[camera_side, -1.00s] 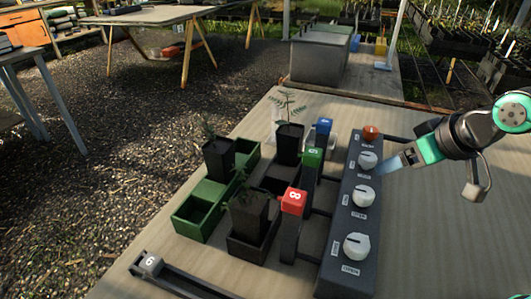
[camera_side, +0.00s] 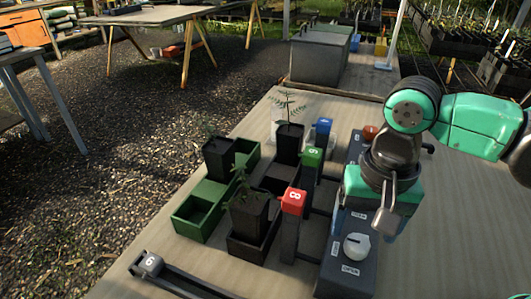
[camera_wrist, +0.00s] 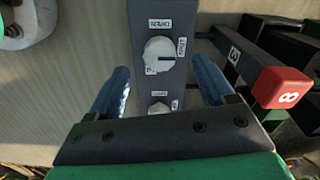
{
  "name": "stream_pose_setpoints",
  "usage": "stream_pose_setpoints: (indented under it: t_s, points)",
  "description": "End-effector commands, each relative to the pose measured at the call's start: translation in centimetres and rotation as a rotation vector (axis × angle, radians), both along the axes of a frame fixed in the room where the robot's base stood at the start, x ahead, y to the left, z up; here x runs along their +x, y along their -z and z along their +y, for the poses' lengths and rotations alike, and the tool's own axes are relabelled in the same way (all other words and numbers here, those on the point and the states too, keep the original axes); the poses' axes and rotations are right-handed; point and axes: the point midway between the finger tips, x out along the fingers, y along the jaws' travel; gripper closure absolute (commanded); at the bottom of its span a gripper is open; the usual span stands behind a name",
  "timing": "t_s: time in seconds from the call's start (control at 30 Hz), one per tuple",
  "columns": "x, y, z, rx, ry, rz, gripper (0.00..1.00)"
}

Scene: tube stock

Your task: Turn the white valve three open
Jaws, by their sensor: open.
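Several white valve knobs sit in a row on a dark panel (camera_side: 335,278). The white knob nearest the side camera (camera_side: 356,246) is in plain view, with a dark pointer line and an OPEN label below it. In the wrist view a white knob (camera_wrist: 159,54) lies ahead between my fingers, its dark line pointing right; a smaller-looking white knob (camera_wrist: 158,108) is closer to the palm. Small labels are mostly unreadable, so I cannot tell which knob is three. My gripper (camera_wrist: 158,70) is open and empty above the panel, also seen in the side view (camera_side: 388,228), hiding the middle knobs.
A red block marked 8 (camera_side: 294,201), a green block (camera_side: 312,158) and a blue block (camera_side: 324,126) stand on posts beside the panel. Potted seedlings and a green tray (camera_side: 192,217) are left of them. A red knob (camera_side: 370,132) is at the panel's far end. The table's right is clear.

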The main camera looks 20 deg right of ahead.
Motion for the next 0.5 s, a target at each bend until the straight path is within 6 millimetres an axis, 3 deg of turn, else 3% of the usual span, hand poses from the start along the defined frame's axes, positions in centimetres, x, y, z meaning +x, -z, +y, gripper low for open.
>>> stream_pose_setpoints:
  t_s: [0.2,0.5]
  points:
    - [0.1,2.1,0.0,0.000,0.000,-0.001,0.24]
    - [0.0,2.9,0.0,0.001,-0.001,-0.002,0.24]
